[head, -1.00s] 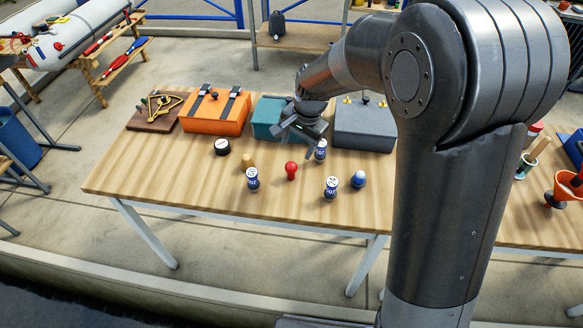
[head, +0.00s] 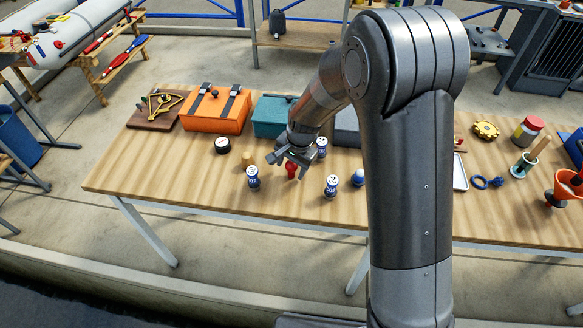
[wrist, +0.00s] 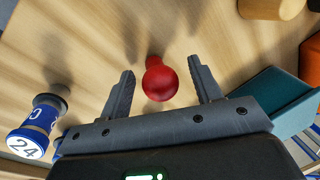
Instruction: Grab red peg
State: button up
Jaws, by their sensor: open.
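The red peg (head: 291,170) stands on the wooden table, partly hidden by my gripper in the head view. I cannot tell the exact height of the fingertips over the peg.
Blue-and-white pegs stand close by: one at front left (head: 253,178), one at front right (head: 331,187), one behind (head: 321,146). A tan wooden peg (head: 247,161) is left of my gripper. Orange (head: 216,108) and teal (head: 270,117) boxes stand behind. The table's front left is clear.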

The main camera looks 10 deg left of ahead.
jog(key=c, duration=1)
jog(key=shift+r, duration=0.15)
jog(key=shift+c, duration=0.2)
